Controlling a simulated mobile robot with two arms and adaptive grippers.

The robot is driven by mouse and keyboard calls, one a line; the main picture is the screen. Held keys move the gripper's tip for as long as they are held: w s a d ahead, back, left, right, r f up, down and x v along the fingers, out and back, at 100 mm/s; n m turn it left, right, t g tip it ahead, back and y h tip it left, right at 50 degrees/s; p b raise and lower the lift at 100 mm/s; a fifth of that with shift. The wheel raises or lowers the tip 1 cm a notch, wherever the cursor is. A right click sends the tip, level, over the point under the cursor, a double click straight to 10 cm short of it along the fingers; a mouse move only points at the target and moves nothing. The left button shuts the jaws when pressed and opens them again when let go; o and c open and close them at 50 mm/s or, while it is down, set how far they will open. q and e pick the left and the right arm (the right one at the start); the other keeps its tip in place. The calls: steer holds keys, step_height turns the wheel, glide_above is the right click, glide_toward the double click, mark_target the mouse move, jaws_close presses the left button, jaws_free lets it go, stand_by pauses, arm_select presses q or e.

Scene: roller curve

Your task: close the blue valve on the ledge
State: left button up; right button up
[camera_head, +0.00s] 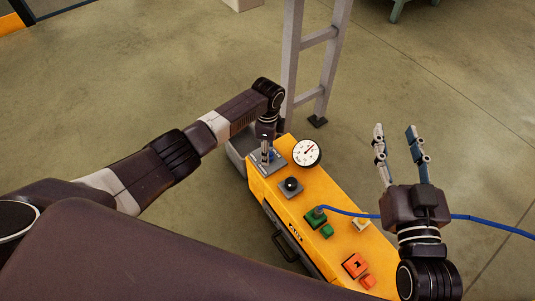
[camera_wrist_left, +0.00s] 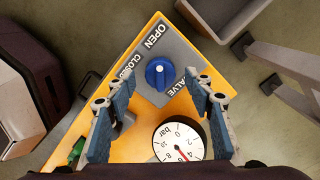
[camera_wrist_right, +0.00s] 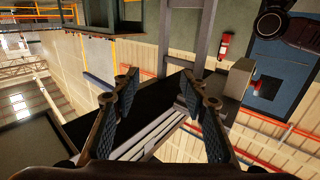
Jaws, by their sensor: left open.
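The blue valve (camera_wrist_left: 160,76) is a round knob on a grey plate marked OPEN, CLOSED and VALVE in the left wrist view. Its white mark points up in that picture, roughly towards the word OPEN. My left gripper (camera_head: 267,151) points down over this plate at the far end of the yellow ledge (camera_head: 265,184). It is open, with one finger to each side of the knob in the left wrist view; I cannot tell how high above it the fingertips are. My right gripper (camera_head: 396,132) is open and empty, to the right of the ledge.
A dial gauge (camera_head: 306,153), a black knob (camera_head: 291,185), a green connector (camera_head: 316,217) with a blue cable (camera_head: 484,221) and an orange switch (camera_head: 355,265) are on the ledge. A grey ladder-like frame (camera_head: 320,38) stands behind it. Floor around is mostly clear.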

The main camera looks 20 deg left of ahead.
arm_select(q)
steer(key=shift+f+b, duration=0.3)
steer(key=shift+f, duration=0.65)
arm_select(e)
steer(key=shift+s+a+r+t+y, duration=0.2)
steer(key=shift+r+t, duration=0.35)
steer(key=shift+r, duration=0.7)
steer(key=shift+w+a+r+t+y, duration=0.1)
steer(key=shift+r+t+y, duration=0.35)
steer(key=shift+r, duration=0.75)
arm_select(q)
steer(key=shift+c, duration=0.5)
steer(key=c, duration=1.1)
